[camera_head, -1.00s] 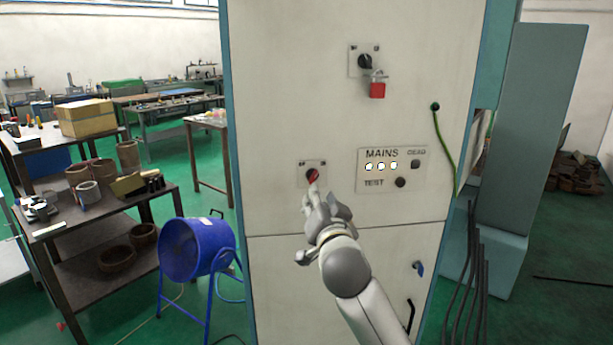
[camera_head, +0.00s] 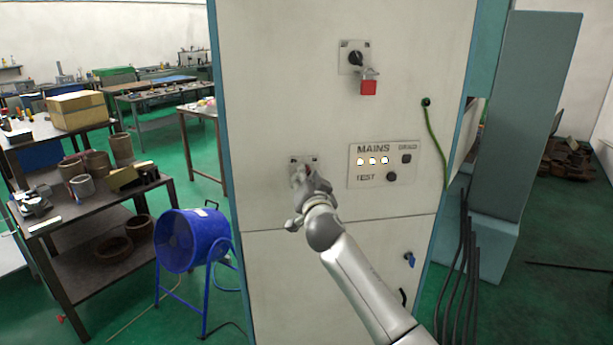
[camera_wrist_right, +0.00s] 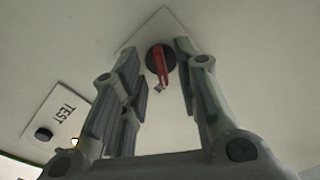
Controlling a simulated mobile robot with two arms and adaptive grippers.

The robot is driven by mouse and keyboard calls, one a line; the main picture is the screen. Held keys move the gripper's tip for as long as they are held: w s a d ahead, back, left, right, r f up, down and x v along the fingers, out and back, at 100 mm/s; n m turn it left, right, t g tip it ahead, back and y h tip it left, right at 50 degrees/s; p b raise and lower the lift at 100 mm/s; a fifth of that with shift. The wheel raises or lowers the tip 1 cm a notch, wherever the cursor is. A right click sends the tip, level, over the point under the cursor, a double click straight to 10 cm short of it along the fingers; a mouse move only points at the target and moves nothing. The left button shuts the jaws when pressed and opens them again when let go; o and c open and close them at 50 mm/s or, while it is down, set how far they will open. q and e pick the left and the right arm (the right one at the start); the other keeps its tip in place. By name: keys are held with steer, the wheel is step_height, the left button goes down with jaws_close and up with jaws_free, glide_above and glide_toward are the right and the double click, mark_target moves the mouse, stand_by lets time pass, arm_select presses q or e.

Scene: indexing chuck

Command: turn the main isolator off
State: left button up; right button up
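A rotary switch with a red handle on a black disc (camera_wrist_right: 158,60) sits on a small plate on the cabinet door. In the head view my gripper mostly hides the switch, and its plate (camera_head: 313,163) shows around the fingers. My right gripper (camera_head: 299,180) is in front of it. In the right wrist view the right gripper (camera_wrist_right: 157,72) is open, with the red handle seen between its fingertips; I cannot tell whether they touch it. A second rotary switch (camera_head: 355,58) with a black knob sits higher, with a red padlock (camera_head: 368,87) below it. My left gripper is out of view.
A MAINS panel (camera_head: 352,182) right of the gripper has three lit lamps, a dark DEAD lamp (camera_head: 406,159) and a TEST button (camera_head: 391,177). A green cable (camera_head: 436,150) hangs at the door's right. A blue fan (camera_head: 190,240) stands left of the cabinet.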

steer(key=shift+w+a, duration=0.1)
steer(key=shift+w, duration=0.25)
jaws_close()
